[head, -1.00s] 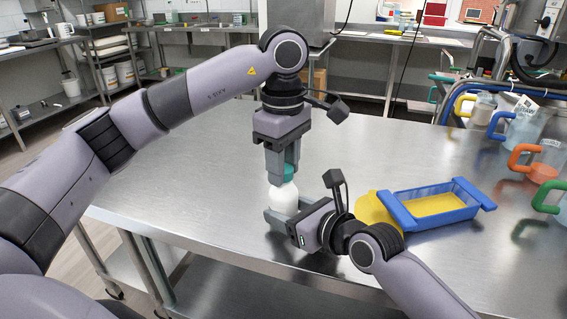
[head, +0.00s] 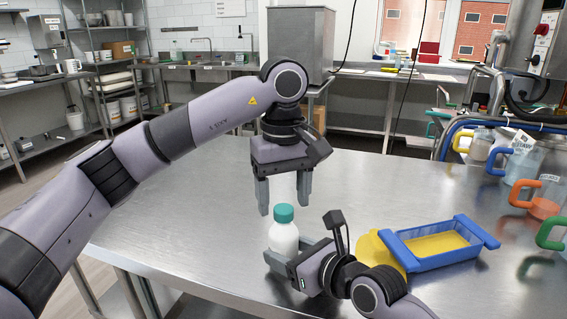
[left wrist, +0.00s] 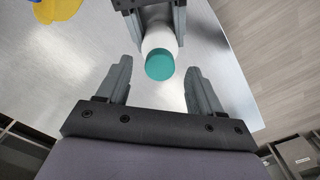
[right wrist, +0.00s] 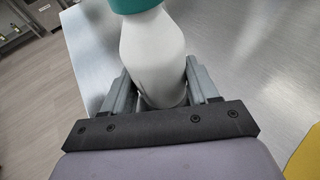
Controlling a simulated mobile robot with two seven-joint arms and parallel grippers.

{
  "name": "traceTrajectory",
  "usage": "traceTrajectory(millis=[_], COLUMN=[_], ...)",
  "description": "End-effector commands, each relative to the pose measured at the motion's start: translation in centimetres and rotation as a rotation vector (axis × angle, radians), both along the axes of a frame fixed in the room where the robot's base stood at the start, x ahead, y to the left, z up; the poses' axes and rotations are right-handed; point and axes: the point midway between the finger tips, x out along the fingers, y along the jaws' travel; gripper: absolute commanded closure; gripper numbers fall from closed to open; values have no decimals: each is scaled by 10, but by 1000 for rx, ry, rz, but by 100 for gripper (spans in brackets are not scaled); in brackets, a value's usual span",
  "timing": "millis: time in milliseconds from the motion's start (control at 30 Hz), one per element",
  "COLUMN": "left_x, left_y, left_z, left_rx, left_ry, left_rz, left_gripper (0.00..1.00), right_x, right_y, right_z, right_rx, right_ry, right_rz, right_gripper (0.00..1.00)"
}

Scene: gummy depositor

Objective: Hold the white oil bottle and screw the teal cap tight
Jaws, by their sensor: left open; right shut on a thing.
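The white oil bottle (head: 284,240) stands upright near the front edge of the steel table, with the teal cap (head: 283,214) on its top. My right gripper (head: 285,252) is shut around the lower part of the bottle; the right wrist view shows its fingers on both sides of the bottle (right wrist: 153,60). My left gripper (head: 284,203) is open and empty, its fingers pointing down above and behind the cap. In the left wrist view the cap (left wrist: 160,65) shows beyond the gap between the open fingers, touched by neither. How tightly the cap sits cannot be told.
A blue tray (head: 440,258) with yellow content and a yellow round piece (head: 378,251) lie right of my right gripper. Pitchers with coloured handles (head: 530,185) stand at the table's right side. The table's middle (head: 370,185) is clear.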

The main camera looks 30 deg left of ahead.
Motion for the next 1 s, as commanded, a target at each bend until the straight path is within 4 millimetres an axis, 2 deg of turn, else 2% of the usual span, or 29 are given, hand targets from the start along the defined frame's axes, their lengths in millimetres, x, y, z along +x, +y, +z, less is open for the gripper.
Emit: traceTrajectory(millis=[133,500,700,1000], left_x=[1,0,0,0], left_y=[-1,0,0,0], left_z=[29,79,94,99], left_rx=[-1,-1,-1,-1], left_ry=[-7,-4,-1,1], left_rz=[-1,0,-2,-2], left_gripper=[34,34,34,34], right_x=[0,0,0,0], right_y=[0,0,0,0], right_z=[0,0,0,0], right_rx=[1,1,1,1], right_ry=[0,0,0,0], right_rz=[0,0,0,0], right_gripper=[100,100,100,100])
